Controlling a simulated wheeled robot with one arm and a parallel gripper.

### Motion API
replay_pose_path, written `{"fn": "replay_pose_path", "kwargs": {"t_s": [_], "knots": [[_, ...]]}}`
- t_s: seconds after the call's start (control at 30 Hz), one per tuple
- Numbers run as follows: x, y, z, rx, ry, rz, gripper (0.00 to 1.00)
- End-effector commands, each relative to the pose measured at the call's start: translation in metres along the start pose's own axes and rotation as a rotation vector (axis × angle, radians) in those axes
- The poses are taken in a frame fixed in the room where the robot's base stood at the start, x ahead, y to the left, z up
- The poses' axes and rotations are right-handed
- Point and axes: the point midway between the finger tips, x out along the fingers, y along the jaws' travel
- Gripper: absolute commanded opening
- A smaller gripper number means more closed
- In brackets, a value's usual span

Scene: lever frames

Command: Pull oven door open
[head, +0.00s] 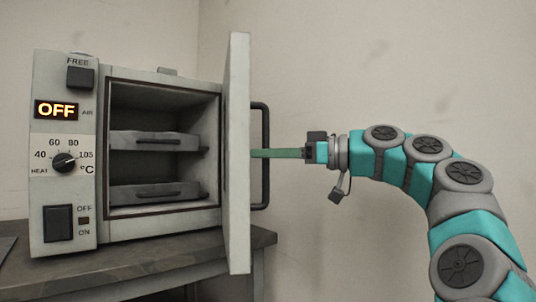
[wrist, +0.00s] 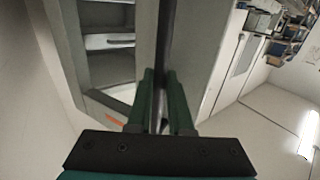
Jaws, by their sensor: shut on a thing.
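The oven (head: 160,228) is a pale grey box with a dark interior and two drawer-like trays inside. Its door (head: 238,120) stands wide open, swung out to the right and seen nearly edge-on. A dark bar handle (head: 266,118) is on the door's outer face. My gripper (head: 262,153), with green fingers, reaches in from the right and is shut on the handle. In the wrist view the dark handle (wrist: 165,40) runs between the two green fingers. The door (wrist: 145,40) and the lit interior show to its left.
The oven stands on a dark grey table (head: 130,268). A control panel (head: 62,185) with an OFF display, dial and buttons is on its left. Plain walls are behind. The wrist view shows shelves with boxes (wrist: 285,28) at the upper right.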

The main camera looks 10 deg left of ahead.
Motion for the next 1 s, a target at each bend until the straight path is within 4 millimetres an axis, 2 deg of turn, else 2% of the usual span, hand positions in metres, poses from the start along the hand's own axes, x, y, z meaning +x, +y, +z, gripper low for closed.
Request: {"fn": "replay_pose_path", "kwargs": {"t_s": [0.33,0.37,0.6,1.0], "knots": [[0.001,0.0028,-0.0013,0.001,0.004,0.007,0.0],[0.001,0.0028,-0.0013,0.001,0.004,0.007,0.21],[0.0009,0.0016,-0.0008,0.001,0.002,0.004,0.48],[0.0006,0.0014,-0.0061,-0.001,0.002,0.003,0.48]]}}
